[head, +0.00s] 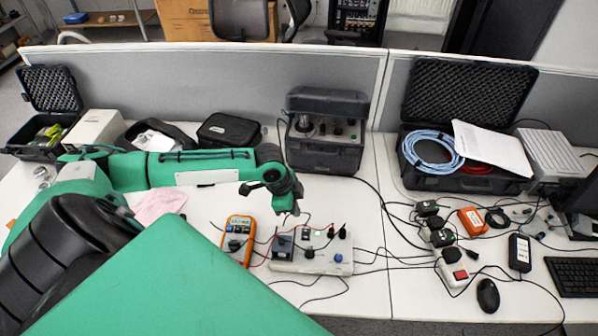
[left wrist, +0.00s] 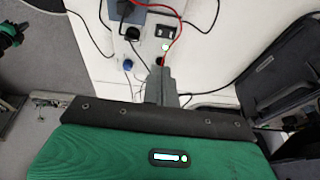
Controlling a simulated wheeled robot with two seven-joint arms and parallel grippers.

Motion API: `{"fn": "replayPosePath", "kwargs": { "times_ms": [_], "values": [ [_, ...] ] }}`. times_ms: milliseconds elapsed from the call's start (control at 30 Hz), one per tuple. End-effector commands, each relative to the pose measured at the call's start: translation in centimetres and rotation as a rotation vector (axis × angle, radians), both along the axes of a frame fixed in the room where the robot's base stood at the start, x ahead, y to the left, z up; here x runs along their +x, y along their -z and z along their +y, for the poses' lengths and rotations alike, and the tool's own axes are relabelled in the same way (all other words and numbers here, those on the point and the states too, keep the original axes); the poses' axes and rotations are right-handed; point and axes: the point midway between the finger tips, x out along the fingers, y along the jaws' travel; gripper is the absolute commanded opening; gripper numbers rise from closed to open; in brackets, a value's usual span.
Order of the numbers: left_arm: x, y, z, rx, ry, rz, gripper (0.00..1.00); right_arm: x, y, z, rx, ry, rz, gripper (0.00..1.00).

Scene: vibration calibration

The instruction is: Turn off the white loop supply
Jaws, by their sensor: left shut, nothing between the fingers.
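The white loop supply (head: 312,262) is a low white box on the table, with dark knobs, a blue knob, a small switch panel and plugged leads on top. In the left wrist view the white box (left wrist: 147,52) shows a green-lit spot, a blue knob (left wrist: 127,65) and a red lead. My left gripper (head: 287,208) is above and just behind the box in the head view, pointing down. Its fingers (left wrist: 160,80) are shut and empty, and their tips overlap the box's edge near the red lead. I cannot tell whether they touch it.
An orange multimeter (head: 238,238) stands left of the box. A dark instrument case (head: 325,135) is behind it. Several black cables run across the table. A power strip (head: 452,268) with a red switch and a mouse (head: 488,296) lie to the right.

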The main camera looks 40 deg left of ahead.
Motion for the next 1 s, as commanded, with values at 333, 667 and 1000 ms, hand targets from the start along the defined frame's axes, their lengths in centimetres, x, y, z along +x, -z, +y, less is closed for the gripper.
{"fn": "replayPosePath", "kwargs": {
  "times_ms": [333,667,1000],
  "values": [
    [-0.2,-0.9,0.2,-0.001,-0.001,0.0,0.0,0.0,0.2,0.1,0.001,0.001,0.0,0.0],
    [-0.4,0.0,1.8,-0.002,-0.029,0.004,0.0,1.8,1.2,0.5,0.004,0.002,-0.012,0.0],
    [-1.1,1.0,8.8,-0.007,-0.151,0.011,0.0,10.0,2.3,2.8,0.021,0.011,-0.06,0.0]
  ]
}}
